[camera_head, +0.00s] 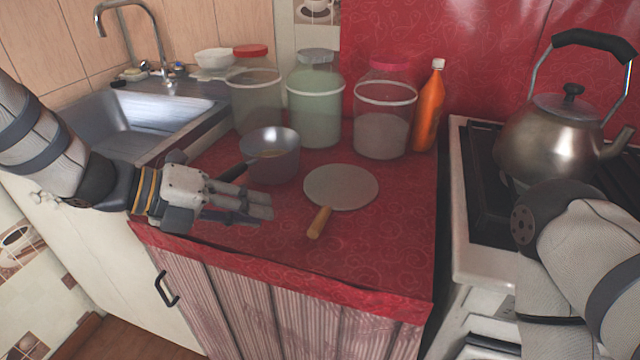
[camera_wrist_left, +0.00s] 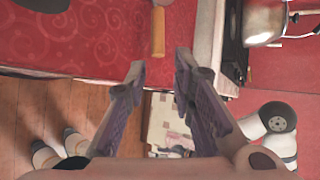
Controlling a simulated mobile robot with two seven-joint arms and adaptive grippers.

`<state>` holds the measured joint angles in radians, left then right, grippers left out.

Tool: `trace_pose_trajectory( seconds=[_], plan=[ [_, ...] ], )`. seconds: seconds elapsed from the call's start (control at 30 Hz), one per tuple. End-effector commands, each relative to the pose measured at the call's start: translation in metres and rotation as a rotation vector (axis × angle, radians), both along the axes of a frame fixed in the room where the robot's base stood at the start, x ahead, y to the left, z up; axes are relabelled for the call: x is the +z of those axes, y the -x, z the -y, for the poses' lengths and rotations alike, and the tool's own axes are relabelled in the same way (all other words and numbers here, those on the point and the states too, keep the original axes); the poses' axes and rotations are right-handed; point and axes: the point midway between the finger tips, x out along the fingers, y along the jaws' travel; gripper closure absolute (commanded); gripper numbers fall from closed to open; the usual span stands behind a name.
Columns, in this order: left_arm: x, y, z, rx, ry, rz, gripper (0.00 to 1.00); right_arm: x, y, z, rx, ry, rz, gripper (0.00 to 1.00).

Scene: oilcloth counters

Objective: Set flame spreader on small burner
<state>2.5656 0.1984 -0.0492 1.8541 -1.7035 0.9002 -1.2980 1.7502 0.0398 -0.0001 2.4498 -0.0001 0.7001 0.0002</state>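The flame spreader is a flat grey round disc (camera_head: 341,187) with a wooden handle (camera_head: 319,222) pointing to the counter's front. It lies on the red oilcloth. My left gripper (camera_head: 266,212) is over the counter's front part, left of the handle and apart from it. In the left wrist view its fingers (camera_wrist_left: 160,65) are spread and empty, with the spreader's handle (camera_wrist_left: 158,30) ahead of the gap. The stove (camera_head: 468,262) stands at the right with a black grate (camera_head: 487,200). I cannot make out the small burner. My right arm covers part of the stove; its gripper is not seen.
A metal kettle (camera_head: 552,140) stands on the stove. A saucepan (camera_head: 271,160) stands left of the spreader, its dark handle near my left gripper. Jars (camera_head: 316,105) and an orange bottle (camera_head: 429,108) line the back. A sink (camera_head: 140,125) is at left. The counter's front right is clear.

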Motion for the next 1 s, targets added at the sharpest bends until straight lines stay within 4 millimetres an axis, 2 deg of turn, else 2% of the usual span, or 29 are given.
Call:
trace_pose_trajectory(
  seconds=[0.1,0.33,0.53,0.63,0.83,0.87,0.93,1.0],
  plan=[
    [-0.022,-0.007,0.023,-0.006,0.001,-0.013,0.77,-0.006,0.007,0.0,0.0,0.0,-0.023,0.6],
    [-0.039,-0.018,0.051,-0.002,0.001,-0.012,0.77,-0.01,0.011,0.0,0.001,0.0,-0.036,0.6],
    [-0.062,-0.028,0.08,-0.001,0.002,-0.013,0.77,-0.014,0.014,0.0,0.001,0.0,-0.048,0.6],
    [-0.066,-0.032,0.088,0.001,0.002,-0.012,0.77,-0.015,0.015,0.0,0.002,0.001,-0.051,0.6],
    [-0.065,-0.032,0.089,0.001,0.002,-0.01,0.77,-0.014,0.014,0.0,0.002,0.001,-0.05,0.6],
    [-0.065,-0.032,0.089,0.001,0.002,-0.01,0.82,-0.014,0.014,0.0,0.002,0.001,-0.05,0.6],
    [-0.065,-0.032,0.089,0.001,0.002,-0.011,0.97,-0.014,0.014,0.0,0.002,0.001,-0.049,0.6],
    [-0.065,-0.032,0.089,0.001,0.002,-0.011,1.0,-0.014,0.014,0.0,0.002,0.001,-0.05,0.6]
  ],
)
